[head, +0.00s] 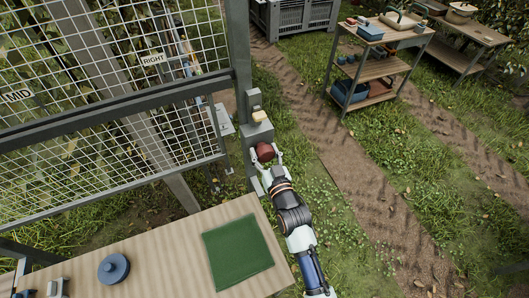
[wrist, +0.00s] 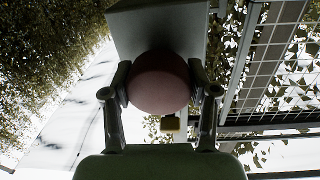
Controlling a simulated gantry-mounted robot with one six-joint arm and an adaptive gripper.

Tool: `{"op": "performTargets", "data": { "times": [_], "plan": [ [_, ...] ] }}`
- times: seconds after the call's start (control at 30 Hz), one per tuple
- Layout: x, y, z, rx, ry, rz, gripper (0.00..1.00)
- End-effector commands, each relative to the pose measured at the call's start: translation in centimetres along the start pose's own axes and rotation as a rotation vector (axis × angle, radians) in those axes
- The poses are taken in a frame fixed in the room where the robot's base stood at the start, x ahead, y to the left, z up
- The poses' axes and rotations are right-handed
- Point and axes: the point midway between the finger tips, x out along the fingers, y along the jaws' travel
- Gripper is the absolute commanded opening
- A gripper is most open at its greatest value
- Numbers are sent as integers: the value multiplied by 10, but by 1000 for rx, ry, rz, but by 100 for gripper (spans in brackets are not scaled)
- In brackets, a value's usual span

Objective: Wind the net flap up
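A white net (head: 120,150) in a grey frame fills the upper left of the head view, with a RIGHT label (head: 152,59) and a MID label (head: 18,97). It also shows at the right of the wrist view (wrist: 285,45). A round dark red knob (head: 265,152) sits on a grey box (head: 257,132) on the post beside the net. My gripper (head: 267,160) is at this knob. In the wrist view its two fingers (wrist: 160,90) press against both sides of the red knob (wrist: 158,82). The knob's far side is hidden.
A shelf cart (head: 378,68) and a grey crate (head: 295,15) stand farther back. Grass lies right of my arm.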

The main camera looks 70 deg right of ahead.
Motion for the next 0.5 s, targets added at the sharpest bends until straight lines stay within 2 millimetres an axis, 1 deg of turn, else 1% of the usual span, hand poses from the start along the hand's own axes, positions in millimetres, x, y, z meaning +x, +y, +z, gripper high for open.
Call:
{"op": "performTargets", "data": {
  "times": [0.03,0.1,0.17,0.27,0.37,0.5],
  "plan": [
    [0,0,0,0,0,0,44],
    [0,0,0,0,0,0,33],
    [0,0,0,0,0,0,24],
    [0,0,-2,22,-2,0,24],
    [0,0,-2,82,-8,1,24],
    [0,0,1,88,-7,1,24]
  ]
}}
